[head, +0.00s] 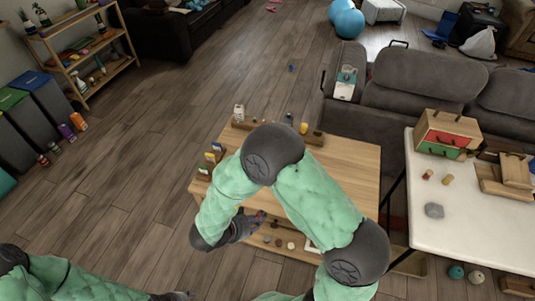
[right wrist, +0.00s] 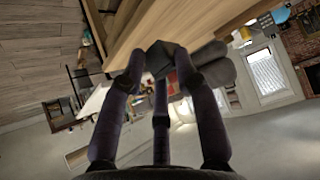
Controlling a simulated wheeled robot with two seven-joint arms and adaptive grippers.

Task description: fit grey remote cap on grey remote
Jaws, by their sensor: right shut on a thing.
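My right gripper (head: 246,226) is at the front left of the wooden table, beside its edge. It also shows in the right wrist view (right wrist: 160,78), where its fingers are closed around a small dark grey thing (right wrist: 160,55). I cannot tell whether this is the grey remote or its cap. My right arm hides much of the tabletop, and I cannot make out the other grey part. My left gripper (head: 178,296) shows only as a sliver at the bottom edge, so its opening is hidden.
The wooden table (head: 345,160) carries small items along its back and left edges. Small things lie on its lower shelf. A white table (head: 480,235) at right holds a drawer box (head: 447,133) and a grey lump (head: 434,210). A grey sofa (head: 425,85) stands behind.

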